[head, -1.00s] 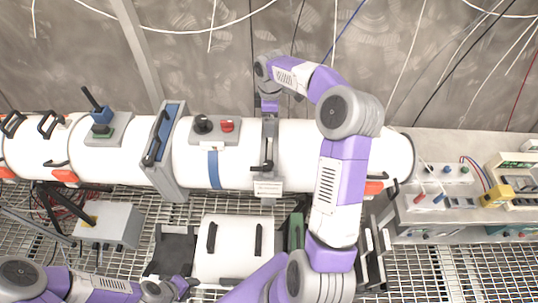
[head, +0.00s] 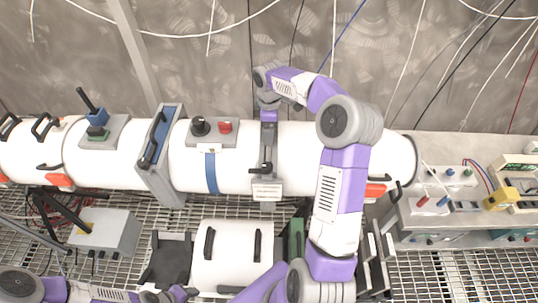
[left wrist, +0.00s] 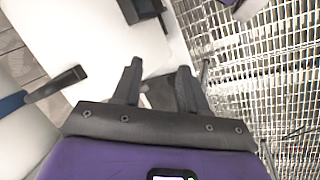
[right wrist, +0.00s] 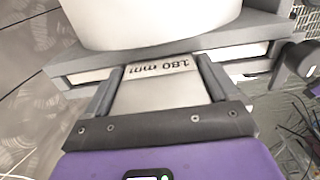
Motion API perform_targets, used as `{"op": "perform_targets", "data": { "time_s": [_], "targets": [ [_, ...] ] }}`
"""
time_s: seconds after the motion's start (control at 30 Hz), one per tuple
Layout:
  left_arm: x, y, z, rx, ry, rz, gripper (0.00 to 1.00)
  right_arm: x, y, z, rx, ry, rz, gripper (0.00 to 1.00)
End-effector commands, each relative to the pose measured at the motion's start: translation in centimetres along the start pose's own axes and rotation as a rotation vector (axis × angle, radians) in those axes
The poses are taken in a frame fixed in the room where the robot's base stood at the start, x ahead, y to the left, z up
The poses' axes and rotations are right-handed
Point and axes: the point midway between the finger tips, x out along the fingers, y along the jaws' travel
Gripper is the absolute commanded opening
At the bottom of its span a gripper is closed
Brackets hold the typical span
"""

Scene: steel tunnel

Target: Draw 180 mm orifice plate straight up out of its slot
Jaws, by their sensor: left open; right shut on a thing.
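The orifice plate (right wrist: 165,92) is a pale metal tab marked "180 mm". In the right wrist view it sits between the fingers of my right gripper (right wrist: 160,82), which is shut on it. In the head view my right gripper (head: 268,106) is at the top of the grey slot holder (head: 268,146) on the white pipe. The plate's lower part is hidden, so I cannot tell how deep it sits. My left gripper (head: 172,297) is low at the picture's bottom edge. In the left wrist view its fingers (left wrist: 158,85) are apart and empty.
The white pipe (head: 320,150) runs across the view. A blue-faced grey flange (head: 160,150) and a box with red and black knobs (head: 212,130) are left of the holder. A white case (head: 232,255) with black handles is below. Cables hang behind on the wall.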

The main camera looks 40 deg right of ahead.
Motion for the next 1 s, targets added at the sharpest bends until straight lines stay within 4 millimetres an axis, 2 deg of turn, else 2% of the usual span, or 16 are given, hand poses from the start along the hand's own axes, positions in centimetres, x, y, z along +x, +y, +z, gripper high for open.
{"op": "perform_targets", "data": {
  "time_s": [0.37,1.0],
  "targets": [
    [-0.1,0.1,0.0,0.000,0.000,0.000,0.43,-0.2,0.1,-0.1,-0.001,0.002,0.003,0.51],
    [-3.5,1.3,0.2,0.000,0.000,0.000,0.43,-4.3,0.1,-0.1,-0.001,0.001,0.003,0.51]
  ]
}}
